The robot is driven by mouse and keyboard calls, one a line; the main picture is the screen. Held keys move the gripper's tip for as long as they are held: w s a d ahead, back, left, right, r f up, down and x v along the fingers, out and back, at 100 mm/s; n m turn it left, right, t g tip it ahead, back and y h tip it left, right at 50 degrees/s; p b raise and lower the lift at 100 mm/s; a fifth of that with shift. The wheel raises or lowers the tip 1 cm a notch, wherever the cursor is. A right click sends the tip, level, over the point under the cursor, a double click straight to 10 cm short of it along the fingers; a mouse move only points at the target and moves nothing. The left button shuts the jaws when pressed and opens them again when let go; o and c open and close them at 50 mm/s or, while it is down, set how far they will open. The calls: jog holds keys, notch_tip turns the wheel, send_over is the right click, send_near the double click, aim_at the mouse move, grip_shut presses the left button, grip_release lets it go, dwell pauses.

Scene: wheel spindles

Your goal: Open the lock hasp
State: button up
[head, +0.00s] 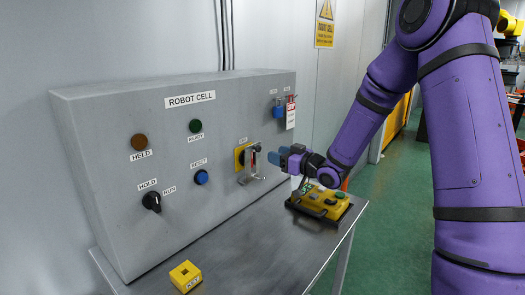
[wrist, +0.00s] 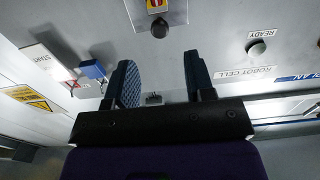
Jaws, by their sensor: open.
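On the front of the grey control box, a yellow-backed switch (head: 240,157) carries a bent metal piece (head: 251,178) that looks like the hasp. The switch also shows at the top edge of the wrist view (wrist: 157,4), with a metal plate and a dark round knob (wrist: 159,28) there. My gripper (head: 271,157) points at the box just right of the switch. In the wrist view its two fingers (wrist: 158,80) are spread apart with nothing between them. Whether a finger touches the metal piece cannot be told.
A blue padlock (head: 279,112) and a red-white tag (head: 290,115) hang upper right on the box (head: 110,170). A yellow pendant (head: 323,202) lies on the metal table (head: 245,245) below my gripper.

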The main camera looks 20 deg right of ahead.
aim_at(260, 149)
jog(key=x, duration=0.7)
jog(key=shift+c, duration=0.2)
grip_shut()
